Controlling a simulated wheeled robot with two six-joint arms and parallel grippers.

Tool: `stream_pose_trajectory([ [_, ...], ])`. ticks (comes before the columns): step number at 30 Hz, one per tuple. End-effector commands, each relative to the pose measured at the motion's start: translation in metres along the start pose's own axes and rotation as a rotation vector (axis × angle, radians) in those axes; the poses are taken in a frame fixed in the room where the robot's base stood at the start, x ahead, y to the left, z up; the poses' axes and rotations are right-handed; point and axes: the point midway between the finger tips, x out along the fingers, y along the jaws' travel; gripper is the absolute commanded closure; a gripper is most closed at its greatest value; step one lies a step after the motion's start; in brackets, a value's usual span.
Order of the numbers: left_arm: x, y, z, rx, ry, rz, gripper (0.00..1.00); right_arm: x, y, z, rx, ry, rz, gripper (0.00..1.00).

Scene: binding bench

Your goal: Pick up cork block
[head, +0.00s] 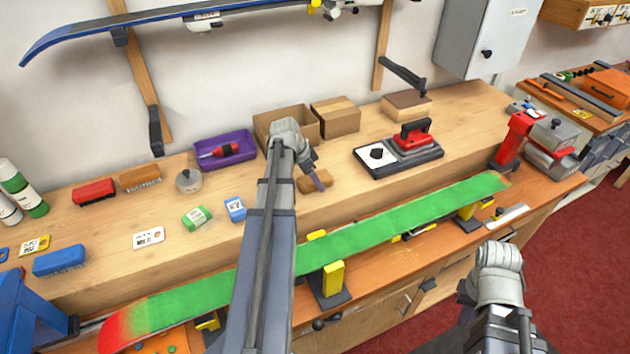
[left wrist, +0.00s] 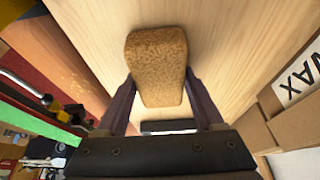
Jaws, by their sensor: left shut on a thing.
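The cork block (head: 314,185) is a brown, rounded, speckled block on or just above the wooden bench, in front of the cardboard boxes. My left gripper (head: 319,180) is shut on it. In the left wrist view the cork block (left wrist: 158,65) sits between the two dark fingers of the left gripper (left wrist: 160,100), one on each side. I cannot tell whether the block touches the bench. My right arm is at the lower right in the head view, away from the block; its fingers (head: 465,292) are mostly hidden.
An open cardboard box (head: 272,118) and a closed one (head: 336,117) stand behind the block. A purple tray (head: 240,158) is to the left. A red iron (head: 415,138) on a dark base is to the right.

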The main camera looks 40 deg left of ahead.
Motion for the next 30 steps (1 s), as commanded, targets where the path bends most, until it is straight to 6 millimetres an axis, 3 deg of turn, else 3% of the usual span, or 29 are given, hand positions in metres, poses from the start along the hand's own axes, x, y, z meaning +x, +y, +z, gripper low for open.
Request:
stream_pose_trajectory([
  [11,-0.019,0.000,-0.008,0.000,0.000,0.000,0.85,-0.021,0.002,0.001,0.000,0.000,0.000,1.00],
  [24,-0.081,0.000,-0.034,0.000,0.000,0.000,0.85,-0.087,0.008,0.005,-0.002,0.000,0.000,1.00],
  [30,-0.096,0.000,-0.040,0.000,0.000,0.000,0.85,-0.103,0.010,0.006,-0.002,0.000,0.000,1.00],
])
